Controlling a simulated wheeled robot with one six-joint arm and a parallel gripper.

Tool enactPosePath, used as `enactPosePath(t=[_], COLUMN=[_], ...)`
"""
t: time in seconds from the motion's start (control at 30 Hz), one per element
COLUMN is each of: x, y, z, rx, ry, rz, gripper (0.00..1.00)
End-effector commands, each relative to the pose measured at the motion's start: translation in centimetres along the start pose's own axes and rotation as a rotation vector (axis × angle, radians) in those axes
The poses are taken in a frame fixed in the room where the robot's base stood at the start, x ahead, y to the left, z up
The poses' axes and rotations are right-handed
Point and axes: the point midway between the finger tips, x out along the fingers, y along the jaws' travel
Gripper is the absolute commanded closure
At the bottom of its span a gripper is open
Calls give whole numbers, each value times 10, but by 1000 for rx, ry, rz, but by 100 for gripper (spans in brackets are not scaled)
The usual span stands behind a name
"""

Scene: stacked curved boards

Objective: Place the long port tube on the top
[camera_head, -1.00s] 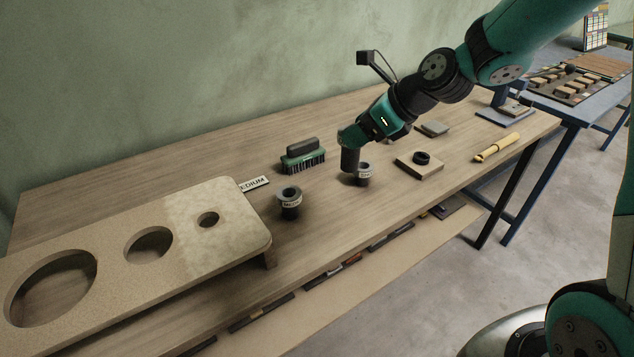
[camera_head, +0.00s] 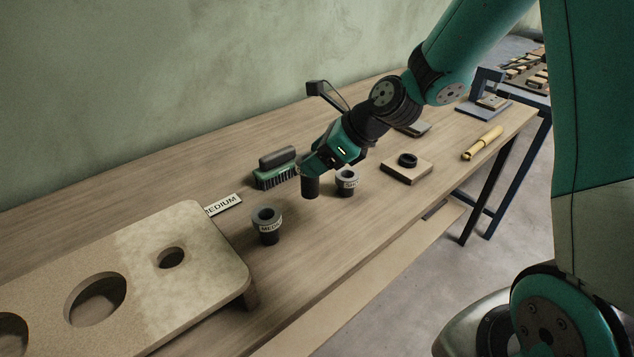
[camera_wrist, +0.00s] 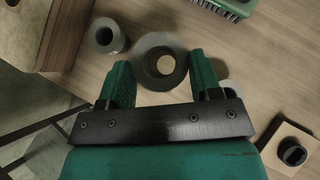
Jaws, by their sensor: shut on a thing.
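My gripper (camera_wrist: 161,78) is shut on a dark grey tube with a wide collar (camera_wrist: 162,62), seen from above in the wrist view. In the head view this tube (camera_head: 311,188) hangs upright under my gripper; whether it clears the table I cannot tell. The short port tube (camera_head: 346,182) stands just right of it, and the medium port tube (camera_head: 267,225) stands to its left. The medium one also shows in the wrist view (camera_wrist: 107,36). A speckled board with round holes (camera_head: 205,285) lies at the left front; its small hole is nearest the tubes.
A green brush (camera_head: 275,172) lies behind the tubes. A "MEDIUM" card (camera_head: 224,205) lies behind the board's corner. A wooden block with a black ring (camera_head: 407,169) and a yellow-handled tool (camera_head: 482,142) lie to the right. Bare table (camera_head: 310,245) lies between the tubes and front edge.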

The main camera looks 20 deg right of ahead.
Motion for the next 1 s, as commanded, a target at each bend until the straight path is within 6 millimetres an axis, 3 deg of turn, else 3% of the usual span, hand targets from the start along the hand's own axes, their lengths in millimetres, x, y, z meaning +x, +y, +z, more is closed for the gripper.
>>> enactPosePath(t=[0.43,0.83,0.87,0.97,1.0], x=[39,43,43,43,43], y=[1,0,0,0,0], z=[-38,-42,-42,-41,-41], rx=[0,-1,-1,-2,-2], ry=[0,-1,-1,-1,-1], rz=[3,1,1,0,0], gripper=[80,80,39,16,16])
